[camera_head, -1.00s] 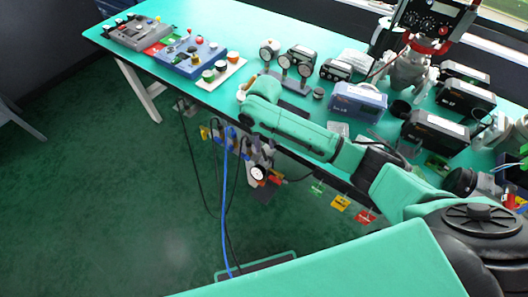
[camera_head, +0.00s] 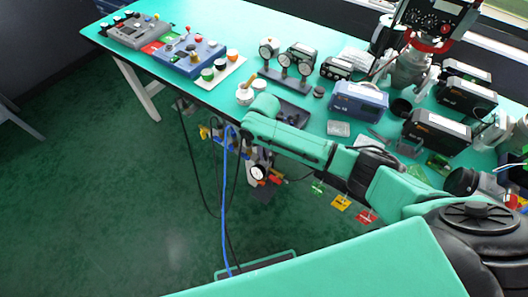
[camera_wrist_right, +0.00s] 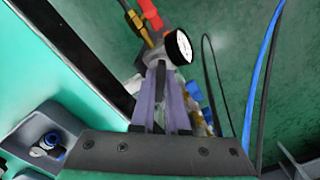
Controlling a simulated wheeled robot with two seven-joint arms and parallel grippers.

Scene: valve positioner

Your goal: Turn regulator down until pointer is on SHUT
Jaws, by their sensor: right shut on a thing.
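The regulator (camera_wrist_right: 154,50) hangs below the table's front edge, with a round white gauge (camera_wrist_right: 178,47) on its side. The gauge also shows in the head view (camera_head: 258,173); its pointer and marks are too small to read. My right gripper (camera_wrist_right: 163,72) reaches to the regulator's near end in the right wrist view and is shut on it. The fingers cover most of the gripped part. In the head view my right arm hides most of this gripper. My left gripper is not in view.
Hoses and a blue cable (camera_head: 227,190) hang near the regulator. Coloured tags (camera_head: 341,202) hang along the table edge to the right. The green table (camera_head: 215,102) carries a blue control box (camera_head: 192,57), gauges (camera_head: 284,60) and several instrument boxes.

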